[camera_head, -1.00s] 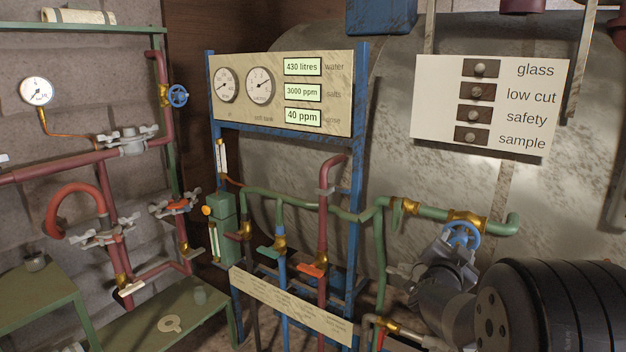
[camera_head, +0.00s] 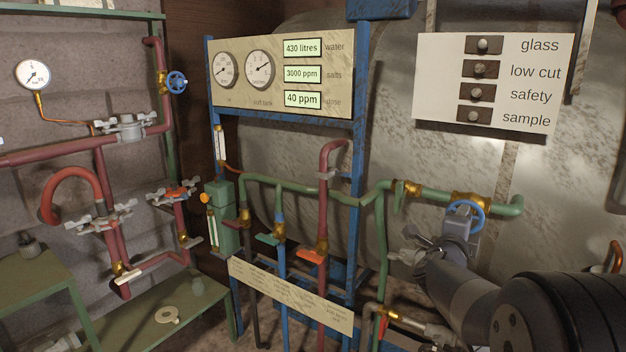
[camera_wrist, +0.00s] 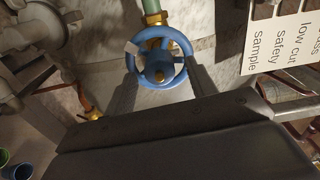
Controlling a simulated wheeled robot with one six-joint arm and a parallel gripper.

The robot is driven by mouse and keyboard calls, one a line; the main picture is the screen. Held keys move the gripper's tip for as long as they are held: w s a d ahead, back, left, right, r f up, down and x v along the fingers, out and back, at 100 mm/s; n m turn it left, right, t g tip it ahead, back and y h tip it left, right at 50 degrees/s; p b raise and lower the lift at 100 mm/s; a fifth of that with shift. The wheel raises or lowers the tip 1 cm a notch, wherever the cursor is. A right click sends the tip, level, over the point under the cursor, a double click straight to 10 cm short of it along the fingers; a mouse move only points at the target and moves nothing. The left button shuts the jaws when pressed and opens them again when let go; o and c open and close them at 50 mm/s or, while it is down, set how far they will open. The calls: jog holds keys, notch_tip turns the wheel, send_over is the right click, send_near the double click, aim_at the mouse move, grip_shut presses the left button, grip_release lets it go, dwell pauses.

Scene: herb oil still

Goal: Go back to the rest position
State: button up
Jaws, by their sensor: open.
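My gripper (camera_wrist: 160,74) is open, with its two dark fingers at either side of the blue handwheel (camera_wrist: 158,58) in the wrist view. I cannot tell whether the fingers touch the wheel, and nothing shows held. In the head view the same blue handwheel (camera_head: 465,215) sits on a brass valve of the green pipe, at the right. My arm reaches in from the lower right, and its wrist end is right below the wheel. The fingertips are hard to make out there.
The green pipe (camera_head: 330,200) runs before the large metal tank (camera_head: 430,150). A blue frame (camera_head: 358,150) carries a gauge panel (camera_head: 240,95). A slanted label plate (camera_head: 290,295) stands low in front. Red pipes and a green bench (camera_head: 150,325) are at left. A switch board (camera_head: 425,80) hangs above.

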jog(key=m+b, duration=0.3)
jog(key=m, duration=0.9)
jog(key=shift+f, duration=0.15)
dwell(0.4)
